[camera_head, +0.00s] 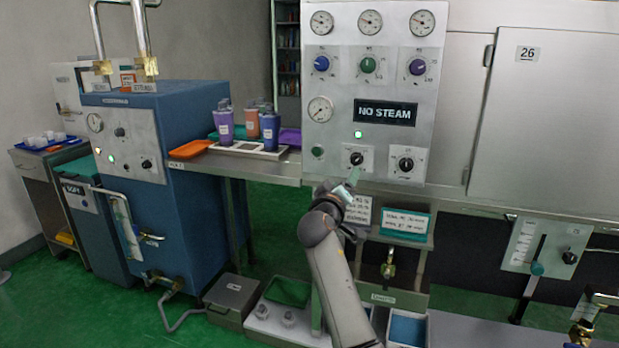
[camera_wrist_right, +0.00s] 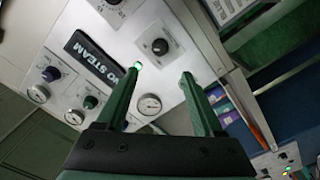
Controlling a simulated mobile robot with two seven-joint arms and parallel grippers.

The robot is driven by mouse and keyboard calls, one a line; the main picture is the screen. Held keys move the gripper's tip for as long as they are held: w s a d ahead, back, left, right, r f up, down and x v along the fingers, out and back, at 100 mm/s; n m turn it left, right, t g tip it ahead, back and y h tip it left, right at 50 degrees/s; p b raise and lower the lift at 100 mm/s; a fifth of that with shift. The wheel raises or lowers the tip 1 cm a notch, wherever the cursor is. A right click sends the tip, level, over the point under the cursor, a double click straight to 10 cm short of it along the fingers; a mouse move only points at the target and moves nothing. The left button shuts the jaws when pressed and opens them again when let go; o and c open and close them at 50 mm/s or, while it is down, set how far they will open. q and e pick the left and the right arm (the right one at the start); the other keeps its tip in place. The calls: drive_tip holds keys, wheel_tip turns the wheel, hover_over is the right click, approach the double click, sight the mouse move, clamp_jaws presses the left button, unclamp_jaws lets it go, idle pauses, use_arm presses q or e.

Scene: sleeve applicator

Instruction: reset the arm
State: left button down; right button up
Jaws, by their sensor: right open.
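My right arm (camera_head: 335,265) rises from the bottom of the head view. Its gripper (camera_head: 353,178) is in front of the lower edge of the grey control panel (camera_head: 338,75), just below a black knob (camera_head: 356,158). In the right wrist view the two green fingers of this gripper (camera_wrist_right: 160,73) stand apart with nothing between them. The same knob (camera_wrist_right: 160,46) shows beyond the fingertips, apart from them. The "NO STEAM" display (camera_head: 385,112) is on the panel, with a lit green lamp (camera_head: 358,134) below it. My left gripper is not in view.
A steel shelf (camera_head: 255,170) to the left carries purple and orange bottles (camera_head: 270,130) and an orange tray (camera_head: 189,149). A blue machine (camera_head: 195,200) stands farther left. A labelled holder (camera_head: 406,225) hangs right of my gripper. Green floor (camera_head: 70,305) is open at lower left.

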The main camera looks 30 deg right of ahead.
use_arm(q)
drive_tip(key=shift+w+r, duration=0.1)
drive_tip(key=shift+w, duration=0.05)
